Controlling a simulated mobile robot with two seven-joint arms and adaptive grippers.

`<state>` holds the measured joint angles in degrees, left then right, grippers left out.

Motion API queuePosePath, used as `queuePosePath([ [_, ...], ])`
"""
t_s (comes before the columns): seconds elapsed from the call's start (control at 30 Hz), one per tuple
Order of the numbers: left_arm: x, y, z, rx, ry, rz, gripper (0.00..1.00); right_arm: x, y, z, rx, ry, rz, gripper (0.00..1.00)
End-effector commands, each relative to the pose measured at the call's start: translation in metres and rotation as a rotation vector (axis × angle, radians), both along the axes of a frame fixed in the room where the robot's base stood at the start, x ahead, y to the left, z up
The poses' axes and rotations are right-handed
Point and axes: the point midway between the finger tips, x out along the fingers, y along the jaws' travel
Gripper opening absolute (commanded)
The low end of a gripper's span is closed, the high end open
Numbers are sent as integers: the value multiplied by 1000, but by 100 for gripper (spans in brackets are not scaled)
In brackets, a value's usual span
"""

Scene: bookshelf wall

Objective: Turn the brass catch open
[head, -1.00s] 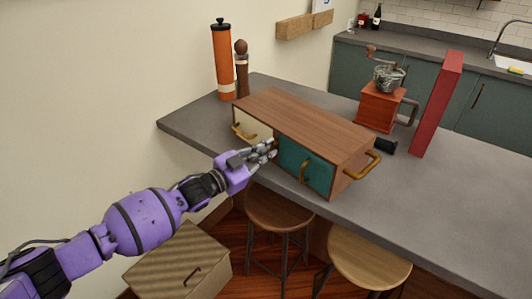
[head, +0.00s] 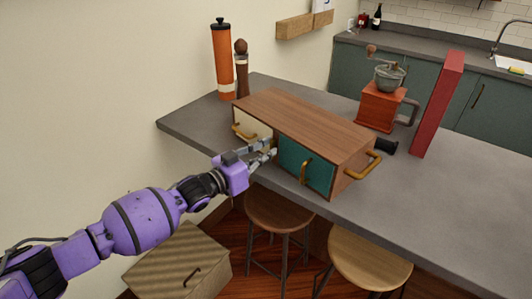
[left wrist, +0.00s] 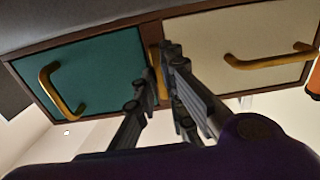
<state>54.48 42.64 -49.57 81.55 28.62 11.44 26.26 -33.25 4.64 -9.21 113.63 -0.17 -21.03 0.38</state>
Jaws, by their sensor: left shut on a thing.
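A small wooden cabinet (head: 300,118) stands on the grey counter, with a teal door (head: 318,174) and a cream door (head: 243,119) on its front. Both doors have curved brass handles. In the left wrist view, the brass catch (left wrist: 155,58) shows between the teal door (left wrist: 105,70) and the cream door (left wrist: 215,45). My left gripper (head: 268,154) is at the middle of the cabinet front, shut on the catch. Its fingers show on either side of the catch in the left wrist view (left wrist: 160,72) and hide part of it. My right gripper is not in view.
An orange cylinder (head: 222,70) and a wooden mill (head: 241,75) stand behind the cabinet at left. A coffee grinder (head: 380,105) and a red upright box (head: 437,105) stand behind at right. Two stools (head: 370,262) (head: 278,208) are below the front edge. The counter's right side is clear.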

Motion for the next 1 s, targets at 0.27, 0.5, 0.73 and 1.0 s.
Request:
queuePosePath([
  [0.27, 0, 0, -1, -3, 4, 0, 17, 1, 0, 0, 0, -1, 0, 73],
  [0.5, 0, 0, 0, -2, 2, 0, 29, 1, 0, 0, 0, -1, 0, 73],
  [0.73, -3, 4, -1, -1, 2, 1, 29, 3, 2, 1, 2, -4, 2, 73],
  [1.0, -35, 39, -2, 1, 4, 2, 29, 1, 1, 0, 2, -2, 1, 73],
])
